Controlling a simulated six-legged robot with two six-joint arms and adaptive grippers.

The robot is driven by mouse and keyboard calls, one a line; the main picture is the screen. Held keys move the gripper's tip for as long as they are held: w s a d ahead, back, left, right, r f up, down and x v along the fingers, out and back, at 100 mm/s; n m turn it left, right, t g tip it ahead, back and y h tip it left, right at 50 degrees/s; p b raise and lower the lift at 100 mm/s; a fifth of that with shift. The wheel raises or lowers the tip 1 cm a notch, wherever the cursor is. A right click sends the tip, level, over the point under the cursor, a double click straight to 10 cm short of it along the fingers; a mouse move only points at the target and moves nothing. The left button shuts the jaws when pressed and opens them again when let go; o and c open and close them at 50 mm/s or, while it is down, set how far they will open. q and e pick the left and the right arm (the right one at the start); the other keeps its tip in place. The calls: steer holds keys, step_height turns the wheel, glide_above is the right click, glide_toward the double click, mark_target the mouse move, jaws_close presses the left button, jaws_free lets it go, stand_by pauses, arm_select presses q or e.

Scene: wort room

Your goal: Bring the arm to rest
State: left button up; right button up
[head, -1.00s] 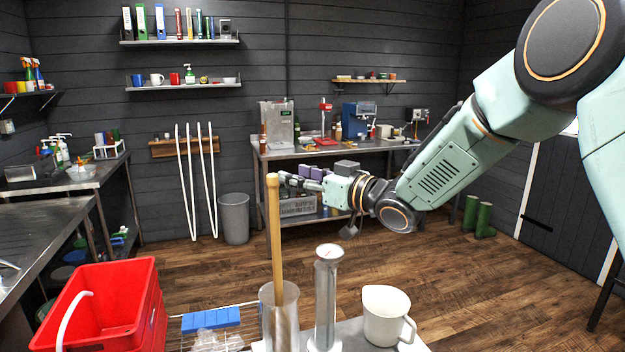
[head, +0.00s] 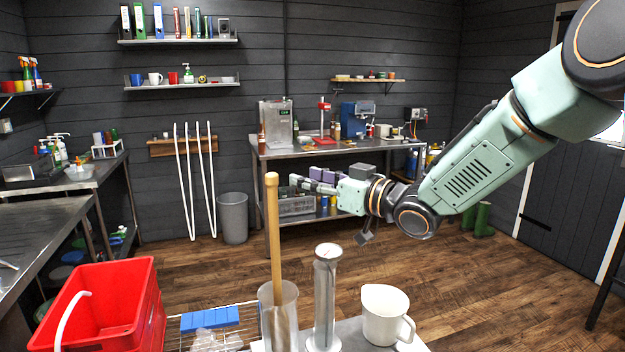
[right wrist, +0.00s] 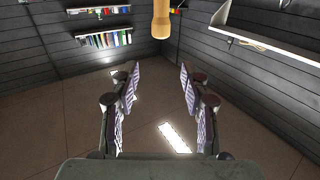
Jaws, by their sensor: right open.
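My right gripper (head: 312,186) is in the head view, held in the air above the worktop and pointing left. In the right wrist view its two fingers (right wrist: 160,95) stand apart with nothing between them, so it is open and empty. My right arm comes in from the upper right. The gripper is a little to the right of the wooden rod (head: 273,225), apart from it in the picture. The rod stands in a clear cylinder (head: 291,320), and a wooden rod end (right wrist: 161,20) shows at the top of the right wrist view. My left gripper is not in view.
A clear measuring cylinder (head: 325,300) and a white jug (head: 384,315) stand on the near worktop (head: 350,340). A red crate (head: 125,305) is at left, beside a wire rack with a blue block (head: 210,318). A steel bench (head: 345,148) stands behind. Open floor lies between.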

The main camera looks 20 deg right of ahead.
steer(key=s+f+m+g+h+b, duration=0.2)
steer(key=s+f, duration=0.2)
steer(key=f, duration=0.7)
steer(key=s+d+f+m+g+h+b, duration=0.1)
steer(key=s+f+m+g+h, duration=0.2)
steer(key=f, duration=0.7)
steer(key=s+f+m+h+b, duration=0.1)
steer(key=s+f+h+b, duration=0.1)
steer(key=s+f, duration=0.65)
steer(key=s+f+g+h+b, duration=0.2)
steer(key=s+f+g+b, duration=0.7)
steer(key=s+f, duration=2.1)
steer(key=shift+s+d+m+g+h, duration=0.3)
steer(key=shift+s+m+g, duration=0.1)
steer(key=shift+s+g, duration=0.15)
